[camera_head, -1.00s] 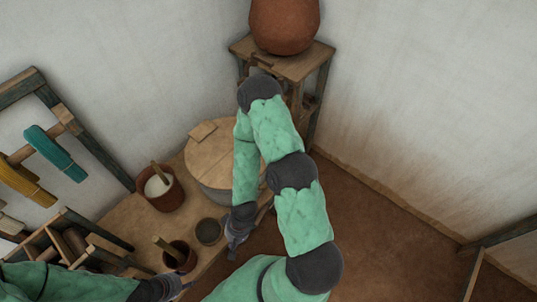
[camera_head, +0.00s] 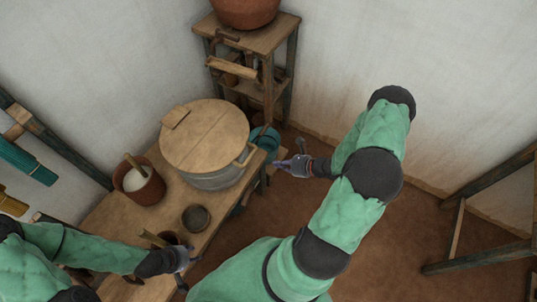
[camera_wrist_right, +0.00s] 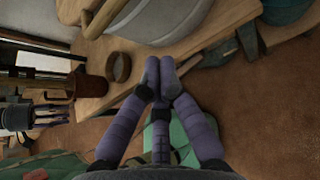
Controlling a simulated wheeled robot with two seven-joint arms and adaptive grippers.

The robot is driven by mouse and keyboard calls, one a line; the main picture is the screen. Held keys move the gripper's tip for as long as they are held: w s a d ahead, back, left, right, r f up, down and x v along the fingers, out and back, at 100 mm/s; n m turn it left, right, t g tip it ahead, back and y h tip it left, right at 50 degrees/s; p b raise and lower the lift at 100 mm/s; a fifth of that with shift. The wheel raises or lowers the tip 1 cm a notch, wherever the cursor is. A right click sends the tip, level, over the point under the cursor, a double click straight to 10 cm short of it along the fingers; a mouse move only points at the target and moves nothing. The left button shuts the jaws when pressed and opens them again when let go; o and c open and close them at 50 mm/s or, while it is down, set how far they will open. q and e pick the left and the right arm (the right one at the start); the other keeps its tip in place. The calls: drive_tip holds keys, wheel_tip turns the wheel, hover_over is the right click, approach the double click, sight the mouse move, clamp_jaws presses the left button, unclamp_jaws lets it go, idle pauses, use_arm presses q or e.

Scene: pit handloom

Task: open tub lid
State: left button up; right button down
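The grey tub (camera_head: 218,180) stands on the wooden bench, and its round wooden lid (camera_head: 210,130) lies flat on top. A small wooden block (camera_head: 175,117) sits at the lid's left edge, and a wooden loop handle (camera_head: 247,155) is at the tub's right side. My right gripper (camera_head: 284,165) is right of the tub, apart from it and empty. In the right wrist view its fingertips (camera_wrist_right: 159,68) are together, with the pale tub wall (camera_wrist_right: 155,22) beyond. My left gripper (camera_head: 186,260) is low by the small brown pot; its finger opening is unclear.
A pot of white stuff (camera_head: 139,188), a small dark bowl (camera_head: 195,217) and a brown pot (camera_head: 168,238) stand on the bench (camera_head: 110,220). A teal bucket (camera_head: 266,139) is just right of the tub. A stand (camera_head: 262,40) bears a clay pot behind.

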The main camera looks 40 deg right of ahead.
drive_tip(key=w+a+f+b, duration=0.1)
drive_tip(key=w+a+b, duration=0.1)
drive_tip(key=w, duration=0.6)
drive_tip(key=shift+w+a+b, duration=0.3)
drive_tip(key=shift+w+b, duration=0.1)
drive_tip(key=shift+b, duration=0.05)
drive_tip(key=shift+r+m, duration=0.15)
drive_tip(key=shift+m, duration=0.15)
